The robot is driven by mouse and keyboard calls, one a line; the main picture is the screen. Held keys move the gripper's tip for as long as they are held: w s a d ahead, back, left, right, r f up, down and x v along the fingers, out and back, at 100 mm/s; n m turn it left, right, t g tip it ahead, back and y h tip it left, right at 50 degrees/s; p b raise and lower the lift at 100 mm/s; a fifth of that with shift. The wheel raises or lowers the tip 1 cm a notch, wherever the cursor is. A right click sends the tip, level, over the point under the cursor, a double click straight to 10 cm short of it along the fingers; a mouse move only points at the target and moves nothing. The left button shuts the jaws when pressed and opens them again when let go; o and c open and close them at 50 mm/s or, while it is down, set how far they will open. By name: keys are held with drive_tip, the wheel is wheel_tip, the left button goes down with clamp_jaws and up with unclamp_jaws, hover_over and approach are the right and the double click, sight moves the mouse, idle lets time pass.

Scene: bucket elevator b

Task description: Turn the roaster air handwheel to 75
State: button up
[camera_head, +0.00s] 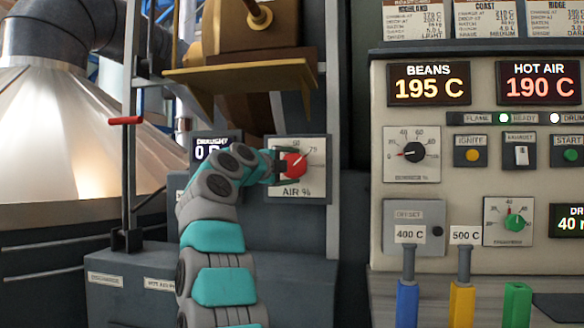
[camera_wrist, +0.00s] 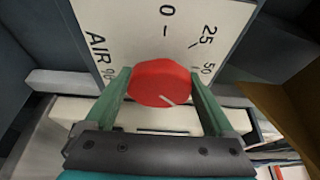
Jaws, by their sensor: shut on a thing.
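The red roaster air handwheel (camera_head: 295,164) sits on a white dial plate (camera_head: 313,188) marked AIR %. It also shows in the wrist view (camera_wrist: 160,82), between my two green fingers. My gripper (camera_head: 281,166) is shut on the handwheel from the front, with a finger on either side (camera_wrist: 158,92). In the head view the white pointer line slants up and right, towards the 75 mark; the exact reading is too small to tell. In the wrist view the line points to the lower right, and the 75 label is hidden.
A dark draught display (camera_head: 216,148) is just left of the dial, partly behind my arm. A yellowish ledge (camera_head: 240,75) juts out above the dial. A control panel (camera_head: 460,190) with displays, knobs and buttons stands to the right.

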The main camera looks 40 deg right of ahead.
sight(290, 167)
drive_tip(key=shift+d+f, duration=0.1)
drive_tip(key=o, duration=1.1)
drive_tip(key=shift+s, duration=0.1)
drive_tip(key=b+v, duration=0.2)
drive_tip(key=v, duration=0.5)
drive_tip(key=shift+a, duration=0.4)
